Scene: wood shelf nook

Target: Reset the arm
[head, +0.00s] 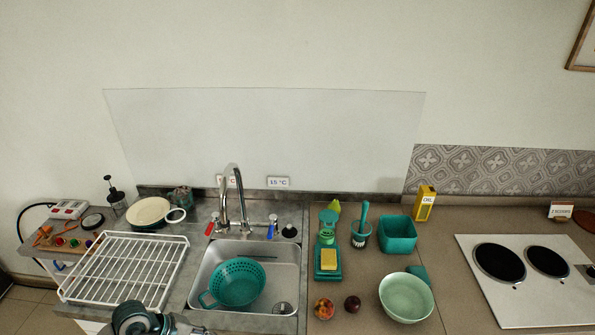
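No gripper fingers can be made out in the head view. A dark teal and grey rounded piece shows at the bottom edge, left of the sink, in front of the white dish rack (125,265). It is cut off by the frame, and I cannot tell whether it is part of my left arm or a thing on the counter. Nothing of my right arm shows.
A teal colander (237,283) sits in the metal sink (285,262) below the faucet (240,200). Right of it are a scale (327,272), a mint bowl (406,298), a teal square container (397,235) and a white cooktop (525,295). Small items crowd the left shelf.

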